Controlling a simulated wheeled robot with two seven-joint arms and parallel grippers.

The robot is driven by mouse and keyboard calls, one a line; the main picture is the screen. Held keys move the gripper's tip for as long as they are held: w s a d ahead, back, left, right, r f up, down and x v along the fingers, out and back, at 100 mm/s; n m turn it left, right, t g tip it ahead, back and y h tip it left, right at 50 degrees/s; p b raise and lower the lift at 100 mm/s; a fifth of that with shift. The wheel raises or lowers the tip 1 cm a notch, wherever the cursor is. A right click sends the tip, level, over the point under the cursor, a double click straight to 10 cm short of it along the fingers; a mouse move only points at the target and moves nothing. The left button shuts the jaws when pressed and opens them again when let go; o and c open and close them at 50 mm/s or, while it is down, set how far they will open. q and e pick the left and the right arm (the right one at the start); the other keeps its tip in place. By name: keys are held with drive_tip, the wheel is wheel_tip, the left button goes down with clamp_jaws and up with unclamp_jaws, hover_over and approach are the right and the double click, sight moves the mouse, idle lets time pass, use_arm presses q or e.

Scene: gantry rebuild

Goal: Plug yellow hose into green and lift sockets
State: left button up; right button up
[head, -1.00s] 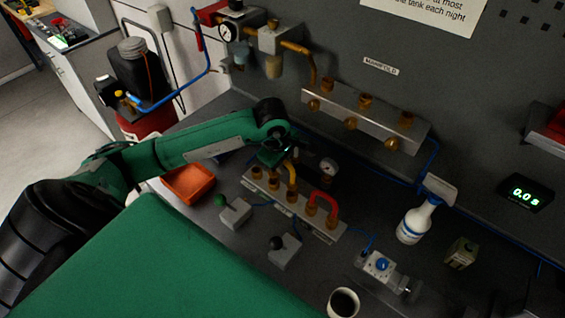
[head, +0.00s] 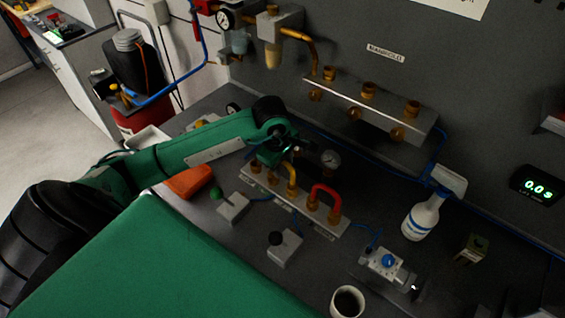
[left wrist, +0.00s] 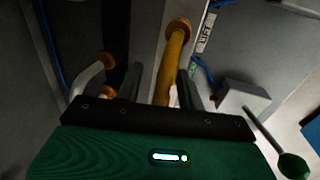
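The yellow hose (head: 291,176) stands as a short arch at the grey socket block (head: 273,193). In the left wrist view the yellow hose (left wrist: 172,62) has its far collar beside a label reading LIFT (left wrist: 206,32). I cannot tell whether either end is seated, and the green socket cannot be made out. My left gripper (head: 284,158) is over the block's left end. Its two dark fingers (left wrist: 161,88) lie on either side of the hose, with a visible gap on the left. My right gripper is not in view.
A red hose (head: 324,190) arches over the block's right part. A green-knobbed lever (head: 233,207) and a black-knobbed one (head: 284,247) stand in front. A gauge (head: 331,159) is behind. A spray bottle (head: 421,217), blue-knobbed valve (head: 388,262) and cup (head: 347,302) are right.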

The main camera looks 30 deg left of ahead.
use_arm(q)
drive_tip(key=shift+r, duration=0.55)
wheel_tip(320, 180, up, 12)
drive_tip(key=s+b, duration=0.2)
drive_tip(key=b, duration=0.1)
drive_tip(key=shift+s+r, duration=0.25)
drive_tip(key=shift+s, duration=0.15)
